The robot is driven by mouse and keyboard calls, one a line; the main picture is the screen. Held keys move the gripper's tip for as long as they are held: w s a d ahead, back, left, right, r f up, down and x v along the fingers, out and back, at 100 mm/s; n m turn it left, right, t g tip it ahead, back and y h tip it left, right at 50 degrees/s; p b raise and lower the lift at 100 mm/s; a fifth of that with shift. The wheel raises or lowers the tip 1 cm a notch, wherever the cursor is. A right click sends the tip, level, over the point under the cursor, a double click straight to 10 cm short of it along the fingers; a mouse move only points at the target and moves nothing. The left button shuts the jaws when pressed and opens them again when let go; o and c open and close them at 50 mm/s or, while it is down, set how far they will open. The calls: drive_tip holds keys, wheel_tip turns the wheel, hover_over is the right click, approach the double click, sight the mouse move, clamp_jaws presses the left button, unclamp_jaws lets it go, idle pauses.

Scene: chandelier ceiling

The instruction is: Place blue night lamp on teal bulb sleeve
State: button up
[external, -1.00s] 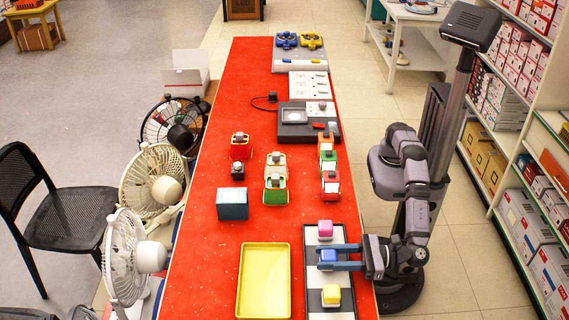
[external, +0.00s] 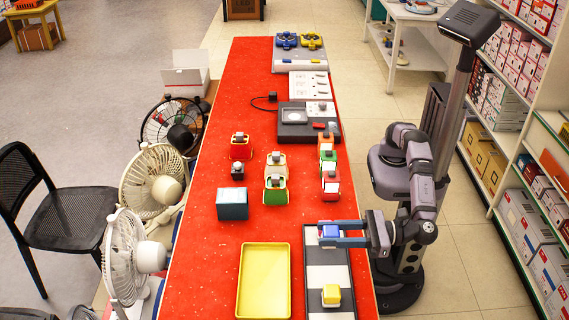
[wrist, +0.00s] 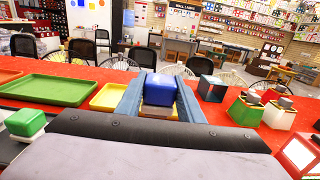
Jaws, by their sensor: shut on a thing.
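My gripper (external: 343,234) is shut on the blue night lamp (external: 330,231), a small blue cube with a pale lower part. It is held over the far end of the striped strip. In the wrist view the lamp (wrist: 160,89) sits between my two blue fingers (wrist: 159,97).
A yellow tray (external: 240,290) lies on the table left of the striped strip (external: 328,276). Several coloured blocks, including a green-and-white one (external: 275,195), stand right of the sleeve.

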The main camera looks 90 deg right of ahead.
drive_tip(key=w+d+r+m+g+h+p, duration=0.1)
drive_tip(key=w+d+r+m+h+p, duration=0.15)
drive_tip(key=w+d+r, duration=0.45)
drive_tip(key=w+d+r+m+h+p, duration=0.1)
drive_tip(key=w+d+r+h+p, duration=0.15)
drive_tip(key=w+d, duration=0.75)
drive_tip(key=w+d+r+m+g+h+p, duration=0.1)
drive_tip(key=w+d+r+m+h, duration=0.15)
drive_tip(key=w+d+r, duration=0.6)
drive_tip(key=n+t+y, duration=0.2)
drive_tip(key=n+y, duration=0.4)
drive_tip(key=y, duration=0.2)
hover_over(240, 202)
wheel_tip(240, 202, down, 11)
drive_tip(key=shift+h, duration=0.25)
drive_tip(key=shift+f+p, duration=0.55)
drive_tip(key=shift+f, duration=4.35)
drive_tip(key=shift+f, duration=0.1)
drive_tip(key=shift+f, duration=0.1)
drive_tip(key=o, duration=1.1)
drive_tip(key=shift+c, duration=0.2)
